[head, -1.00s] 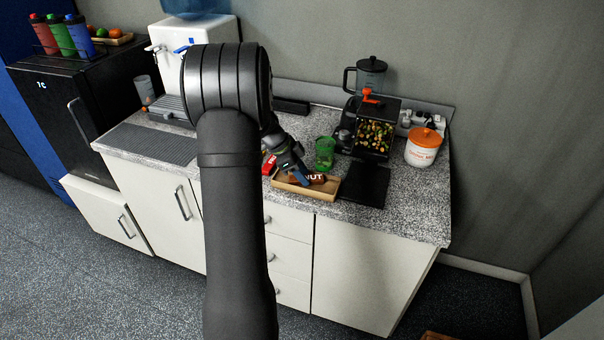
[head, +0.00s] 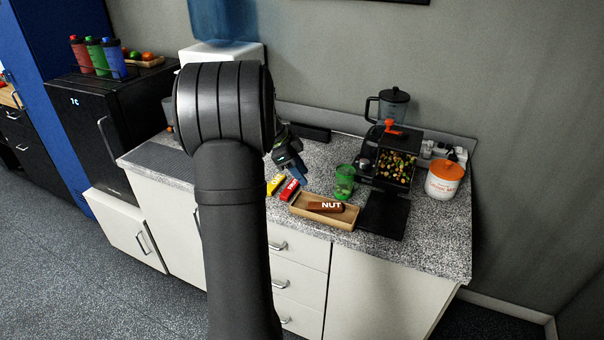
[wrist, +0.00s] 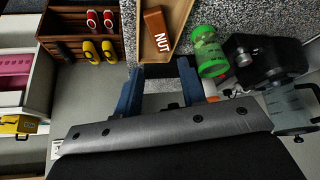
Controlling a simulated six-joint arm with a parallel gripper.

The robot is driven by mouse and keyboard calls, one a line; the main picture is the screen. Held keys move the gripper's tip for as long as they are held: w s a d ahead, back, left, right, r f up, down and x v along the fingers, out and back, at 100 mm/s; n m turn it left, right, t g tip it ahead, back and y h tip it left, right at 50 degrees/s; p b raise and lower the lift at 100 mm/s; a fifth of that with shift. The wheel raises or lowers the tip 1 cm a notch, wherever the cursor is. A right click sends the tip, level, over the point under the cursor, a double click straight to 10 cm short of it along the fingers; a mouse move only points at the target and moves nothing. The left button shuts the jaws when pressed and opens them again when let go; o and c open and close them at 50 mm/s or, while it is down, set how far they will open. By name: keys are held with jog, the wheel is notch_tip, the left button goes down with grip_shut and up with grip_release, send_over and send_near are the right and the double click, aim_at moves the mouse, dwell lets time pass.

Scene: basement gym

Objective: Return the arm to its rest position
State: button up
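My gripper (head: 298,170), with dark blue fingers, hangs above the counter behind the wooden tray, its upper part hidden by my arm in the head view. In the wrist view my gripper (wrist: 160,90) has its fingers spread with nothing between them. A brown bar marked NUT (head: 325,206) lies in the shallow wooden tray (head: 340,222). The NUT bar also shows in the wrist view (wrist: 156,30), beyond the fingertips and apart from them.
A red bar (head: 289,189) and a yellow bar (head: 275,184) lie left of the tray. A green cup (head: 344,182), a dispenser of mixed pieces (head: 396,167), a black mat (head: 383,215) and an orange-lidded jar (head: 445,181) stand to the right. A water cooler (head: 222,22) stands behind my arm.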

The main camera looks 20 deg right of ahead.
aim_at(324, 205)
jog(key=x, duration=1.2)
jog(key=shift+f, duration=0.2)
notch_tip(324, 205, up, 3)
jog(key=shift+f, duration=0.25)
jog(key=shift+r, duration=0.75)
